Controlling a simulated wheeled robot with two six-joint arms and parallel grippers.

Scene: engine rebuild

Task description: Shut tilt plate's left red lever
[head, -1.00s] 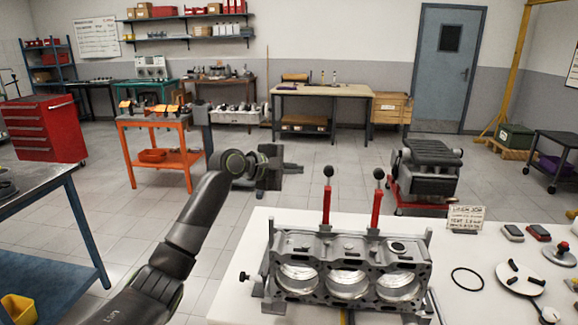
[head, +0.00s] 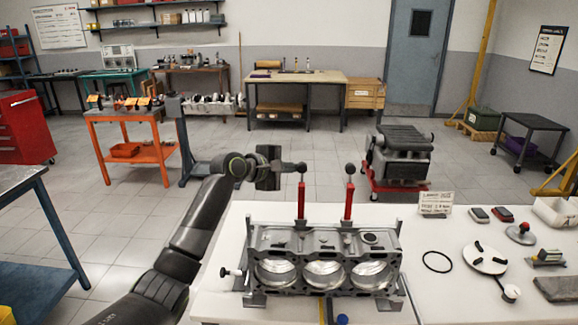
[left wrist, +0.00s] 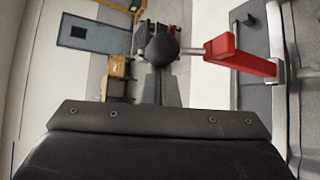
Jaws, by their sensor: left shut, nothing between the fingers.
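The tilt plate's left red lever (head: 301,200) stands upright behind the grey engine block, with a black ball knob on top. The right red lever (head: 349,203) also stands upright. My left gripper (head: 291,167) is shut and empty, at the height of the left lever's knob and just left of it. I cannot tell if they touch. In the left wrist view, the black knob (left wrist: 163,47) is straight ahead of the fingertips, with the red lever (left wrist: 240,55) running off to the right. My right gripper is not in view.
The engine block (head: 325,262) with open cylinder bores stands on the white table (head: 450,295). A small sign (head: 435,204), a black ring (head: 438,261) and a round white plate (head: 485,258) are to its right.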

